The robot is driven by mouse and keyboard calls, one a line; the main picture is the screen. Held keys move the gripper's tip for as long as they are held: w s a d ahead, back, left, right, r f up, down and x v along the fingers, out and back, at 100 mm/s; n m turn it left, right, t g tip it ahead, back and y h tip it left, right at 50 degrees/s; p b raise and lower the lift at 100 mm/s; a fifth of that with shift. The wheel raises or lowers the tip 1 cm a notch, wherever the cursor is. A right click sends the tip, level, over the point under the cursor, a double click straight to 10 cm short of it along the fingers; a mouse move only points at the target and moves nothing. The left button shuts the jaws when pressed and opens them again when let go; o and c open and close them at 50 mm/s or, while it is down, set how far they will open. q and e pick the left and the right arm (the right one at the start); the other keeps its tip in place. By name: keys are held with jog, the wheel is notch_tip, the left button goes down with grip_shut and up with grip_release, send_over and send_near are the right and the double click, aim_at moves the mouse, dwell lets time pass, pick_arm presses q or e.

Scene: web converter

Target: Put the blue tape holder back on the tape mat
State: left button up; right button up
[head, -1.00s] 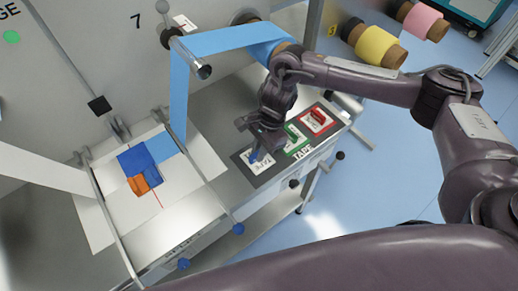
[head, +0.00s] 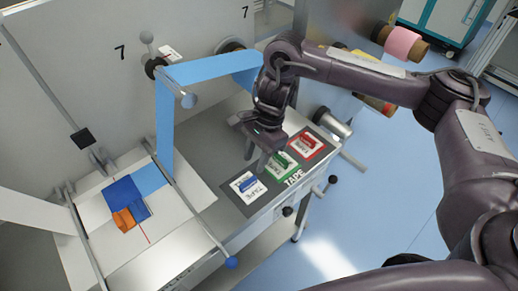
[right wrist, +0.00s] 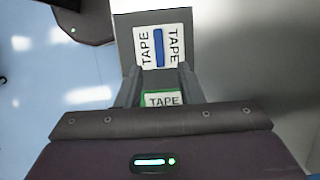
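The blue tape holder (head: 248,185), a blue bar on a white TAPE card, rests on the left end of the dark tape mat (head: 267,188). It also shows in the right wrist view (right wrist: 159,47), beyond my fingertips. The green tape holder (head: 282,164) and the red tape holder (head: 306,142) sit beside it on the mat. My right gripper (head: 257,161) is above the mat, near the blue and green holders. Its fingers (right wrist: 158,78) are apart with nothing held between them. My left gripper is not in view.
The mat lies on a metal ledge. A blue web (head: 165,125) runs over rollers to the left, near a splice table (head: 180,225) with blue and orange pieces. A blue-ended rod (head: 231,262) sticks out in front. Tape rolls (head: 400,45) hang behind my right arm.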

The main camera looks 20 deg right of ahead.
jog(key=shift+v, duration=2.2)
